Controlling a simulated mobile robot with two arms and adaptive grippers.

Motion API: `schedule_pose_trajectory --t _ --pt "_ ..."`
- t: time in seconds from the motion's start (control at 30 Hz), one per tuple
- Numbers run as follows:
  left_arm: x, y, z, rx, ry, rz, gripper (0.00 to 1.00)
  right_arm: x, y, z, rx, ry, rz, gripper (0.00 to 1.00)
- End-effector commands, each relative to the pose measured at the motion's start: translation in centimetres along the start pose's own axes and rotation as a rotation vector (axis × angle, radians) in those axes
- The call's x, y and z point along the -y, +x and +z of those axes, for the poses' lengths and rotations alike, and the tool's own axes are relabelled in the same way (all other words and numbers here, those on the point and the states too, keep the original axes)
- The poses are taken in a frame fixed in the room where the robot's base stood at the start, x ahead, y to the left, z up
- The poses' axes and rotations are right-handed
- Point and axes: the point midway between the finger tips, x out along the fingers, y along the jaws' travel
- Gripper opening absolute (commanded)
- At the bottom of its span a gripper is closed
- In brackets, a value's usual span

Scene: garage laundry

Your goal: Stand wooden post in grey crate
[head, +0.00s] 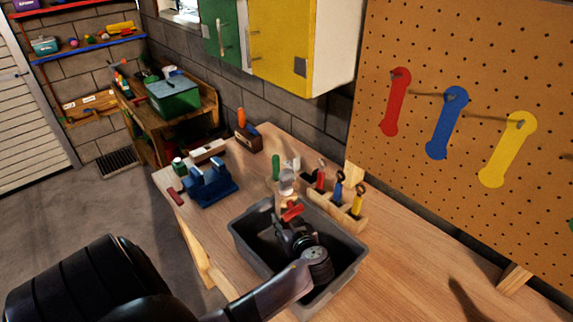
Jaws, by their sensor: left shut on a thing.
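The grey crate (241,246) stands on the wooden workbench, open at the top. My left gripper (291,217) reaches down over the crate's opening, with its fingers near the far wall. My right gripper is not in view.
A wooden tool rack (334,206) with red, blue and yellow handled tools stands close behind the crate. A blue vise (210,184) stands to the left. A pegboard (450,60) rises at the right. The bench (420,265) is clear right of the crate.

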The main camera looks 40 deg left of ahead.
Motion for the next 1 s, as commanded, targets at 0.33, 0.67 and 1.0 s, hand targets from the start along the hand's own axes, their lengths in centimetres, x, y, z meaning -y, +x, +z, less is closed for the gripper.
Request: schedule_pose_trajectory --t 0.33,0.67,1.0 --pt "-0.04 0.22 0.34 -0.004 -0.002 0.001 0.01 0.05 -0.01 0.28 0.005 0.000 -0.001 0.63" --pt "0.01 0.29 0.62 -0.001 0.000 0.000 0.54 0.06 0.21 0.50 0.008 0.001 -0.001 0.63" --pt "0.01 0.28 0.60 -0.001 0.000 0.000 0.60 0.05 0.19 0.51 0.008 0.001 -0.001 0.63"
